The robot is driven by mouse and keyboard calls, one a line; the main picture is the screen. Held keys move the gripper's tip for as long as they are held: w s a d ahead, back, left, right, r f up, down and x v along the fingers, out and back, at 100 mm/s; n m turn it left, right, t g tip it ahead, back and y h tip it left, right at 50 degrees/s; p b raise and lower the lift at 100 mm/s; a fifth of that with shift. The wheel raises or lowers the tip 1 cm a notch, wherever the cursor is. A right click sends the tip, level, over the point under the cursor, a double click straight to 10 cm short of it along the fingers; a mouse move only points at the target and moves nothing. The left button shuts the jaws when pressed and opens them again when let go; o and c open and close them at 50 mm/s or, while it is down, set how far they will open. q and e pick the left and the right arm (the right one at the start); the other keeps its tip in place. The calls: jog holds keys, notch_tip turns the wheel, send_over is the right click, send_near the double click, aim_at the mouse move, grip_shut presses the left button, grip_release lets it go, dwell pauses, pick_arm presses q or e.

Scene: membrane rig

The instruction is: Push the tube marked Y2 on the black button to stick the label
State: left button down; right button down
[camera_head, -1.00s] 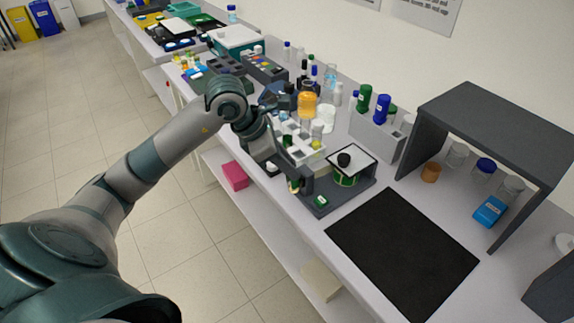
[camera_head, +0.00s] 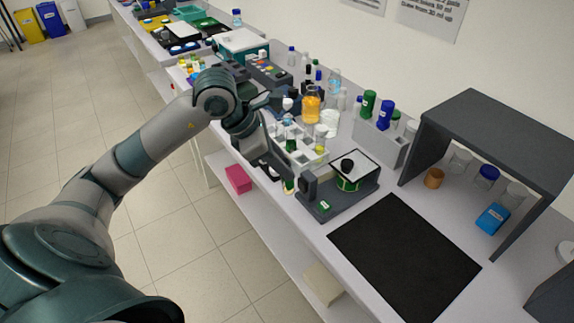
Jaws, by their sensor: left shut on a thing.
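My left gripper (camera_head: 297,178) is shut on a small tube (camera_head: 289,186), of which a green and pale part shows below the fingers. Its Y2 mark cannot be read. The gripper is just left of a dark grey labelling device (camera_head: 325,207) on the bench. The device has a white-topped plate with a black round button (camera_head: 347,165) on it and a green roll (camera_head: 346,185) under it. The held tube is apart from the button. My right gripper is not in view.
A white tube rack (camera_head: 312,160) with several tubes stands behind the gripper. Bottles, including an orange one (camera_head: 311,105), stand behind it. A black mat (camera_head: 404,256) lies clear to the right of the device. A dark grey shelf (camera_head: 500,130) stands at the right.

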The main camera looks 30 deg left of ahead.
pick_arm(q)
jog(key=shift+s+v, duration=0.2)
jog(key=shift+v, duration=0.95)
jog(key=shift+d+f, duration=0.1)
jog(key=shift+f, duration=0.05)
